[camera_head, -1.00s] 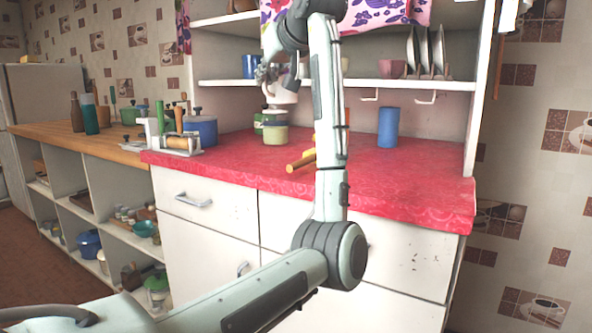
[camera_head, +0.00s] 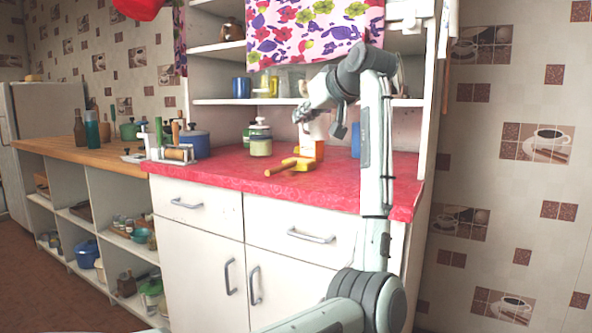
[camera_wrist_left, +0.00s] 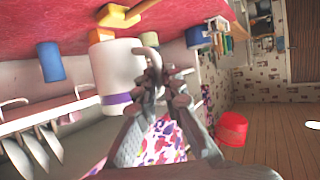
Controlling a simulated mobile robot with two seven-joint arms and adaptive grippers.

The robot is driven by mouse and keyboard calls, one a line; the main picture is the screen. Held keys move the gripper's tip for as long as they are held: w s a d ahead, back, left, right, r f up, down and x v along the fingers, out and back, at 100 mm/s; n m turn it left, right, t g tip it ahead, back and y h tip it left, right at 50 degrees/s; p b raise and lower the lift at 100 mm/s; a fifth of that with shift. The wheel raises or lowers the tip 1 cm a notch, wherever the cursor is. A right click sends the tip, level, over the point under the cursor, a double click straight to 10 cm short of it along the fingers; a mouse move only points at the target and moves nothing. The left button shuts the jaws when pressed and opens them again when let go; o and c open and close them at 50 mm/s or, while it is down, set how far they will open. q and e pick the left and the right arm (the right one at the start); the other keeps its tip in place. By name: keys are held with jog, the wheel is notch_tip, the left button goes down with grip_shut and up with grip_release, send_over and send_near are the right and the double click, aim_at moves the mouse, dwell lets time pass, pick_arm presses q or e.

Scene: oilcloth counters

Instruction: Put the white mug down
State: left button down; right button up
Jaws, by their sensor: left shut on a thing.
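The white mug (camera_head: 320,127) is at the tip of my left gripper (camera_head: 303,115), over the red counter (camera_head: 230,185) and partly hidden by the gripper. In the left wrist view the mug (camera_wrist_left: 116,68) shows a purple band near one end. There the left gripper (camera_wrist_left: 154,82) is shut on its handle. I cannot tell whether the mug touches the counter. My right gripper is not in view.
A yellow wooden item (camera_head: 290,164) and an orange thing lie close to the mug. A blue cylinder (camera_wrist_left: 50,62) stands near it. The shelf (camera_head: 225,101) is behind. The counter's front strip is clear.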

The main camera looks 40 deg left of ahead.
pick_arm(q)
jog(key=shift+w+d+f, duration=1)
jog(key=shift+d+f, duration=0.5)
jog(key=shift+f, duration=0.25)
jog(key=shift+w+d+f, duration=1.05)
jog(key=shift+d+f, duration=0.5)
jog(key=shift+f, duration=0.2)
jog(key=shift+w+d+f, duration=1)
jog(key=shift+d+f, duration=0.5)
jog(key=shift+f, duration=0.25)
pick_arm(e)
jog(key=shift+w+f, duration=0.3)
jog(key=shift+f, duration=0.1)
pick_arm(q)
jog(key=c, duration=2.1)
grip_release()
jog(key=shift+f, duration=0.2)
jog(key=o, duration=0.5)
jog(key=shift+c, duration=0.2)
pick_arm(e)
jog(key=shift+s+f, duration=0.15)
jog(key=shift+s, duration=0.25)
